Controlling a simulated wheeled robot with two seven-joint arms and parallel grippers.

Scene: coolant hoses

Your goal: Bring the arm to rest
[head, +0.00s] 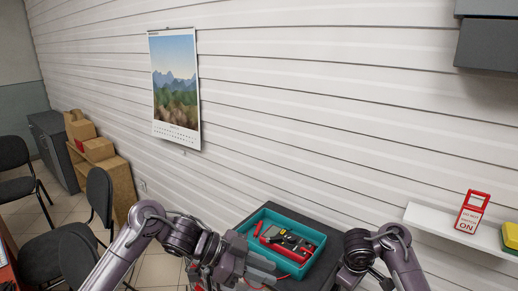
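My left arm comes in from the lower left, and its gripper (262,269) is at the front left of a teal tray (262,214). The fingers point right and overlap the tray's near edge in the picture. I see nothing clearly held, and the gap between the fingers is hard to make out. My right arm (385,245) is bent at the lower right, to the right of the tray. Its gripper is below the picture's edge.
The tray holds a red and black device (285,243) and stands on a dark surface (325,222) by the wall. A white shelf (440,222) at the right bears a red and white sign (471,212). Chairs (98,195) and a cabinet (52,150) are at the left.

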